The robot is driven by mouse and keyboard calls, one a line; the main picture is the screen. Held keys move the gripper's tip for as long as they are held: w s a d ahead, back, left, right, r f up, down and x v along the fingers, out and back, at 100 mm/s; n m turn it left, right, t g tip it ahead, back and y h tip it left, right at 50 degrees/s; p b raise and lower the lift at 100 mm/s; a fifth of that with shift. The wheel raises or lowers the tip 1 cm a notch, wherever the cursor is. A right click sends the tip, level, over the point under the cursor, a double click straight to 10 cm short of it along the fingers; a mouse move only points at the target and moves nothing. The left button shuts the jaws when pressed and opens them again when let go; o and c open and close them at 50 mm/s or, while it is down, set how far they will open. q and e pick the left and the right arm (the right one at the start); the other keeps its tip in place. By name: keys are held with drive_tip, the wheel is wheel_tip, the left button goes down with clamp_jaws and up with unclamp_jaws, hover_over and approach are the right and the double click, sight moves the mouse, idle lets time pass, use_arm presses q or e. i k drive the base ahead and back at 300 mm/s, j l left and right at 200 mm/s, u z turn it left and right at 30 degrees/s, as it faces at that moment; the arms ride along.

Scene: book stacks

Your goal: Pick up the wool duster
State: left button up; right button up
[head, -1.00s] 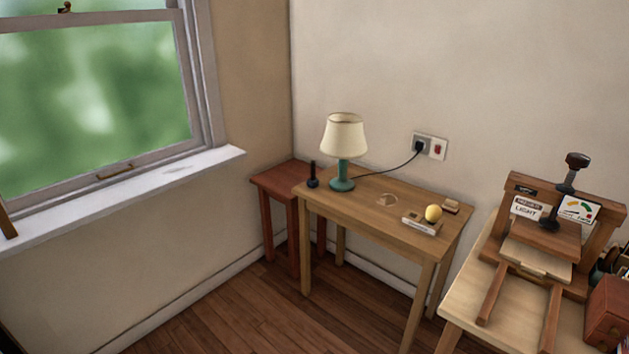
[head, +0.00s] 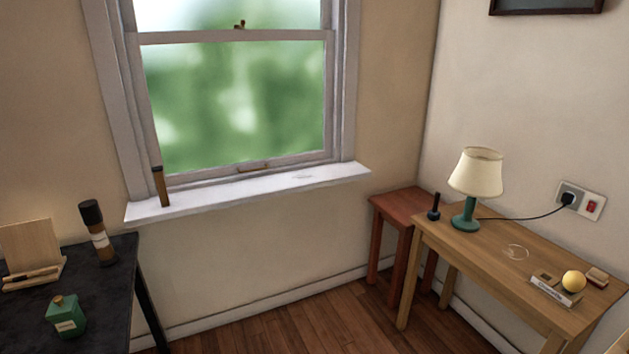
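I see nothing I can surely name as the wool duster. A round yellow thing (head: 573,281) sits by a small labelled box (head: 556,291) on the wooden desk at right. A small upright brown piece with a dark top (head: 160,186) stands at the left end of the windowsill. Neither of my grippers shows in the head view.
The black table (head: 110,262) also bears a green bottle (head: 66,316) and a wooden stand (head: 33,250). The wooden desk (head: 480,255) carries a lamp (head: 475,175) whose cord runs to a wall socket (head: 580,201). A red-brown stool (head: 405,203) is beside it. Wooden floor (head: 310,332) between the tables is clear.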

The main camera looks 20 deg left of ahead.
sight(434, 214)
drive_tip(key=i+z, duration=0.1)
drive_tip(key=z, duration=0.65)
drive_tip(key=i+j+z, duration=0.25)
drive_tip(key=j+z, duration=0.2)
drive_tip(key=j, duration=0.15)
drive_tip(key=i+j+z, duration=0.25)
drive_tip(key=j+z, duration=0.25)
drive_tip(key=j, duration=0.2)
drive_tip(key=k, duration=0.05)
